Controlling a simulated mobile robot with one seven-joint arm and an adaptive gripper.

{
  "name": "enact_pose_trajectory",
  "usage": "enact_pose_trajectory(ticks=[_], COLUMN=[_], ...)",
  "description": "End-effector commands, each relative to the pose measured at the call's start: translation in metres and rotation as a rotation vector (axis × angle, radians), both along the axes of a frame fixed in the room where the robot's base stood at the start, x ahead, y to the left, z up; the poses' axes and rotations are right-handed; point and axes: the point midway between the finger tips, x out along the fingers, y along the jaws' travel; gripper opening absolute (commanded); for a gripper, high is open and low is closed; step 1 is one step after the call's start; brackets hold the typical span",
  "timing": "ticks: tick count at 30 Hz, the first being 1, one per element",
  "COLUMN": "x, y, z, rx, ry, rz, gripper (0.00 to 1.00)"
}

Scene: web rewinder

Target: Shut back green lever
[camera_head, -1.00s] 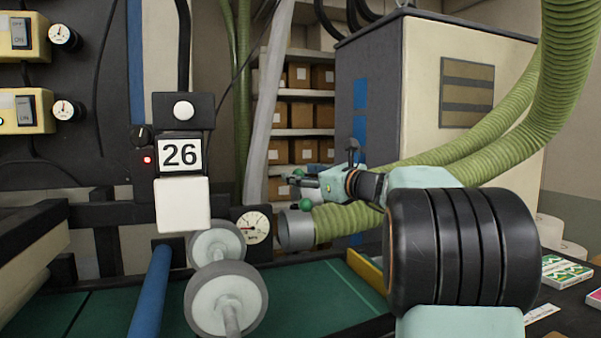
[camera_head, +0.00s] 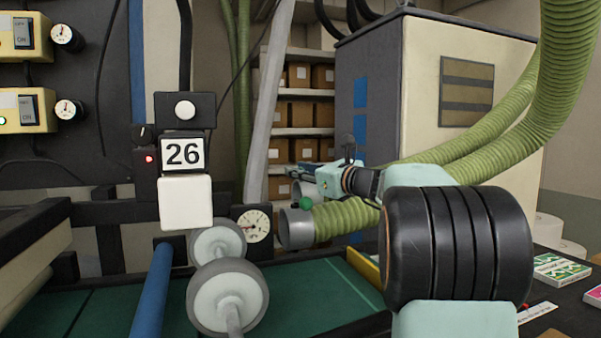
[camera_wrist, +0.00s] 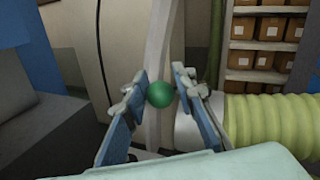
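One green lever knob (camera_head: 305,203) shows in the head view, in front of the near grey hose end. A second green knob, seen earlier behind it, is now hidden by my gripper. My gripper (camera_head: 302,172) reaches left at the height of the hidden knob. In the wrist view a green knob (camera_wrist: 160,94) sits between the two blue-grey fingers of my gripper (camera_wrist: 161,88). The fingers are apart, one on each side, with the left one very close to the knob. I cannot tell whether it touches. The lever's stem is not clearly seen.
A grey hose end (camera_head: 297,229) with a green ribbed hose (camera_head: 345,219) lies just below my gripper. A grey cabinet (camera_head: 430,95) stands behind my arm. Grey rollers (camera_head: 228,298) and a gauge (camera_head: 254,225) are to the left. Shelves with boxes (camera_head: 303,118) are behind.

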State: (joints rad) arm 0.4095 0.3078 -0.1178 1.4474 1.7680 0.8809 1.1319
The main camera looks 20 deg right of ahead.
Motion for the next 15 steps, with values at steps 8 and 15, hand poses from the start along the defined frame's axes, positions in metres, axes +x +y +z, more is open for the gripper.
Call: enact_pose_trajectory(ticks=[8,15], x=[0.0017,0.0023], y=[-0.0056,-0.0092], z=[-0.0108,-0.0118], rx=[0.005,0.003], ry=[0.018,0.023], rz=[-0.011,0.003], gripper=[0.00,0.00])
